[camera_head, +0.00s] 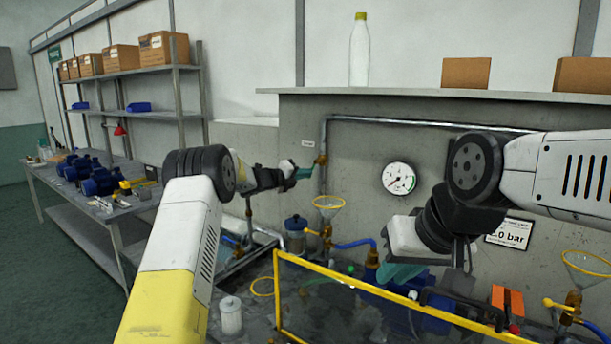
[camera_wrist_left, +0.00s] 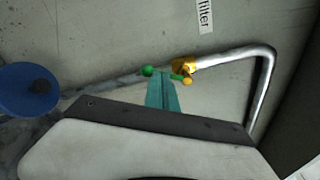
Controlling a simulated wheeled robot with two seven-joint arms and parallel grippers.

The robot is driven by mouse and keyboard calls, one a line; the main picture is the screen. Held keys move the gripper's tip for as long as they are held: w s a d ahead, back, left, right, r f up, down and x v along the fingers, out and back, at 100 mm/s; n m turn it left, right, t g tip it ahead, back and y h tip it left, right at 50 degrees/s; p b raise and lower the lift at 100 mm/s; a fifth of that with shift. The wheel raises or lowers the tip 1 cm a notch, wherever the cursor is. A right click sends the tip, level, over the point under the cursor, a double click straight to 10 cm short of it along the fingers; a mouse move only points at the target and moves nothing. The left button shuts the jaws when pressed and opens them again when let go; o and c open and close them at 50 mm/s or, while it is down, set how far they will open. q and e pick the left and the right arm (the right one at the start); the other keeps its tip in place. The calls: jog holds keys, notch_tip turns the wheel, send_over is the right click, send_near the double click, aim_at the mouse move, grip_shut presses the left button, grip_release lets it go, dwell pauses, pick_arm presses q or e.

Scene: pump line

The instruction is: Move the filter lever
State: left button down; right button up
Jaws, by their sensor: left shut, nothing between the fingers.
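The filter lever (camera_wrist_left: 175,76) shows in the left wrist view as a short green bar with a green ball at one end and a yellow ball at the other. It sits beside a brass valve body (camera_wrist_left: 183,65) on a grey pipe, below the "filter" label (camera_wrist_left: 204,12). My left gripper (camera_wrist_left: 161,76) is shut, its teal fingertips overlapping the lever's middle; contact is unclear. In the head view the left gripper (camera_head: 304,173) is beside the brass valve (camera_head: 321,160) on the wall, and the lever is hardly visible. My right gripper (camera_head: 398,273) hangs lower right, away from the valve.
A yellow-rimmed funnel (camera_head: 329,202) stands just below the valve. A pressure gauge (camera_head: 398,178) is on the wall to the right. A yellow frame rail (camera_head: 385,292) crosses the front. A blue round part (camera_wrist_left: 28,89) is left in the wrist view.

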pick_arm(q)
jog(key=r+m, duration=0.1)
jog(key=m, duration=0.2)
jog(key=r+m+y, duration=0.1)
jog(key=m, duration=0.2)
jog(key=w+a+r+m+y, duration=0.1)
jog(key=r+m, duration=0.1)
jog(key=m, duration=0.1)
jog(key=shift+t, duration=0.4)
jog(key=shift+r, duration=0.25)
dwell(0.4)
jog(key=v, duration=0.8)
jog(key=shift+a+f, duration=0.2)
